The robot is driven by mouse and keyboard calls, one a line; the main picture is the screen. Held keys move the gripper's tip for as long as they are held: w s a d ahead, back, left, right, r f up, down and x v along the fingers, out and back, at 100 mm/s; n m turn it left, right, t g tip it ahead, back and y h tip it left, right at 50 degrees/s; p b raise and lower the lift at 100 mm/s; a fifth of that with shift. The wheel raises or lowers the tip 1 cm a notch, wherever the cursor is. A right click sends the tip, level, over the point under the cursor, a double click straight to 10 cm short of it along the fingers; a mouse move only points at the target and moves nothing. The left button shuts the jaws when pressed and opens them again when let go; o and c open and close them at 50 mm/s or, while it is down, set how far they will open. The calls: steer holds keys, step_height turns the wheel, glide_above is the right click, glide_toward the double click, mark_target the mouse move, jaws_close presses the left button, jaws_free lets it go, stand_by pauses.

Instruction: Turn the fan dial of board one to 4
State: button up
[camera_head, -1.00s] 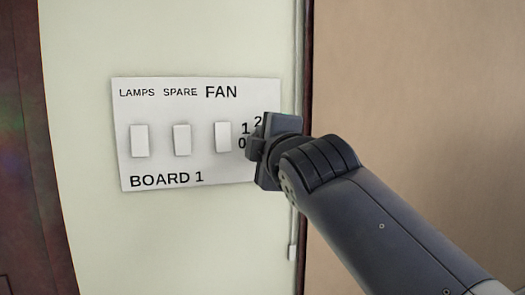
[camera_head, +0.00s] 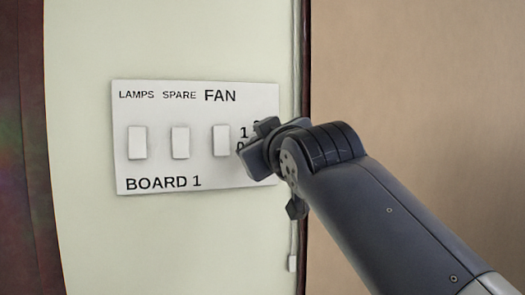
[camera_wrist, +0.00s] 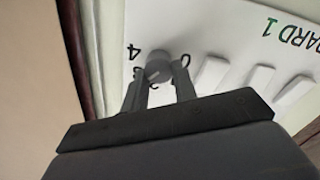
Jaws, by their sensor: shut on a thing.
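Board one (camera_head: 150,105) is a white plate on the pale wall, marked LAMPS, SPARE and FAN, with BOARD 1 below. The fan dial (camera_wrist: 158,68) is a small grey round knob at the board's edge in the wrist view, between a 4 and a 0. In that view my gripper (camera_wrist: 160,80) has one finger on each side of the dial and is shut on it. In the head view my gripper (camera_head: 259,145) covers the dial and most of its scale; the 1 shows, with the 0 and 2 partly hidden. Which number the dial points to is unclear.
Several white rocker switches, one under each label, sit on the board; the FAN one (camera_head: 221,140) is close left of my gripper. A cord (camera_head: 293,240) hangs on the wall right of the board. A dark frame edge (camera_head: 305,60) runs beside it.

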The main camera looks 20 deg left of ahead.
steer(key=m+b, duration=0.1)
steer(key=m, duration=0.5)
steer(key=m+b, duration=0.1)
steer(key=m, duration=0.4)
steer(key=shift+w+d+f+m+b, duration=0.1)
steer(key=shift+w+d+m+b, duration=0.05)
steer(key=shift+m+b, duration=0.25)
stand_by(0.3)
steer(key=o, duration=1)
steer(key=b+v, duration=0.2)
steer(key=v, duration=0.9)
steer(key=shift+b, duration=0.4)
